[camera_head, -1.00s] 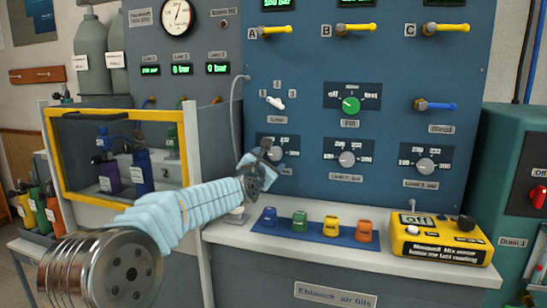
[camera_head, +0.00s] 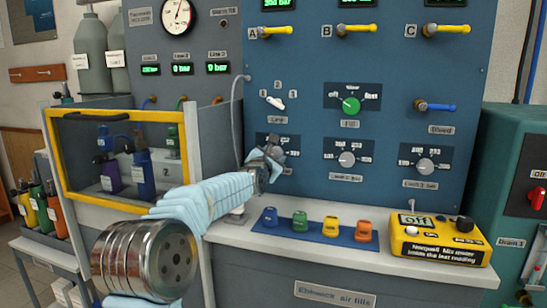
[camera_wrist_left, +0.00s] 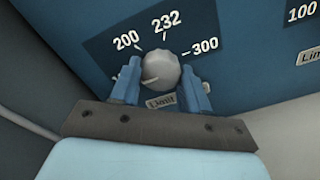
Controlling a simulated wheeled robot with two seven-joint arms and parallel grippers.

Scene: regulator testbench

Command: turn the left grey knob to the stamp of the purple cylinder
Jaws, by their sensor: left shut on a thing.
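The left grey knob (camera_wrist_left: 161,68) sits on a dark dial plate marked 200, 232 and 300 in the left wrist view. A pale line on its face points to the lower left. My left gripper (camera_wrist_left: 163,82) has a blue finger on each side of the knob and is shut on it. In the head view my left gripper (camera_head: 268,162) covers most of this knob. The purple cylinder (camera_head: 111,175) stands behind the glass of the yellow-framed cabinet; its stamp is too small to read. My right gripper is not in view.
Two more grey knobs, the middle one (camera_head: 347,159) and the right one (camera_head: 425,166), sit to the right. A green knob (camera_head: 351,105) is above. Coloured tags on a blue mat (camera_head: 315,235) and a yellow meter (camera_head: 438,240) lie on the shelf below.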

